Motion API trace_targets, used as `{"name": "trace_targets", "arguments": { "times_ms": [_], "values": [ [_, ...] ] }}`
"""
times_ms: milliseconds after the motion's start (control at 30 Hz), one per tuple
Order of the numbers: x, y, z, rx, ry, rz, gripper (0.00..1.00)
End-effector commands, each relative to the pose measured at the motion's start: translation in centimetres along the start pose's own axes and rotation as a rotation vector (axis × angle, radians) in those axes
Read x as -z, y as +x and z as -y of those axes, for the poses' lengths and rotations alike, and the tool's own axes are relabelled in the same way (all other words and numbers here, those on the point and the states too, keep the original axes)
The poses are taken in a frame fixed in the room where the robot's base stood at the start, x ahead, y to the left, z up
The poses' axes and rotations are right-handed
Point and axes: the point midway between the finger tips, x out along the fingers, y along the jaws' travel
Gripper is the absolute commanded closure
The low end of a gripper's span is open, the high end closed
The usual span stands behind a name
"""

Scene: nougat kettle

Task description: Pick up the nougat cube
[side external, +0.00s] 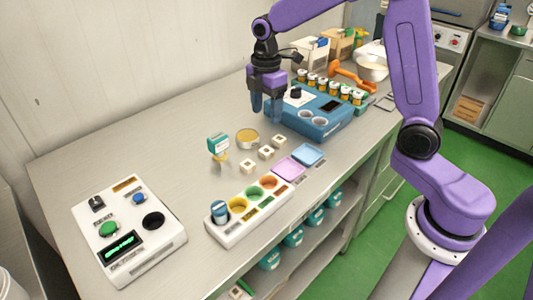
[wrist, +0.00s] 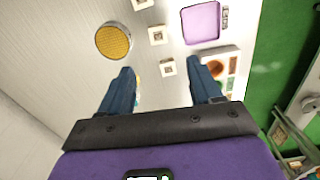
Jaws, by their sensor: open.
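Three small cream cubes with dark square marks on top stand in a slanting row on the table. I cannot tell which one is the nougat cube. In the side view they are the near cube (side external: 248,166), the middle cube (side external: 265,153) and the far cube (side external: 280,140). All three show in the wrist view, one (wrist: 167,66) between my fingertips in the picture, another (wrist: 157,35) above it and one (wrist: 140,4) at the top edge. My gripper (side external: 265,112) is open, empty and pointing down, raised above the table; its fingers (wrist: 160,70) show in the wrist view.
A round yellow-topped tin (side external: 248,138) and a teal-and-white card (side external: 218,144) stand left of the cubes. Pink (side external: 289,169) and blue (side external: 307,154) trays lie right. A white cup rack (side external: 255,208) is in front; a blue machine (side external: 325,120) is behind.

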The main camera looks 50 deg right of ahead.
Motion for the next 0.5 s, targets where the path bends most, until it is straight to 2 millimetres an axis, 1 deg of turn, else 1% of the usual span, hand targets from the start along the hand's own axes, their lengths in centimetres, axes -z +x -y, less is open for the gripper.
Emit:
{"name": "trace_targets", "arguments": {
  "times_ms": [33,100,300,400,500],
  "values": [
    [0.0,1.1,0.1,0.005,0.000,0.002,0.36],
    [-0.1,2.5,0.1,0.007,0.001,0.002,0.36],
    [-0.1,6.0,0.1,0.004,0.002,0.001,0.36],
    [-0.1,7.2,0.1,0.003,0.002,0.001,0.36],
    [-0.1,7.9,0.1,0.002,0.003,0.001,0.36]
  ]
}}
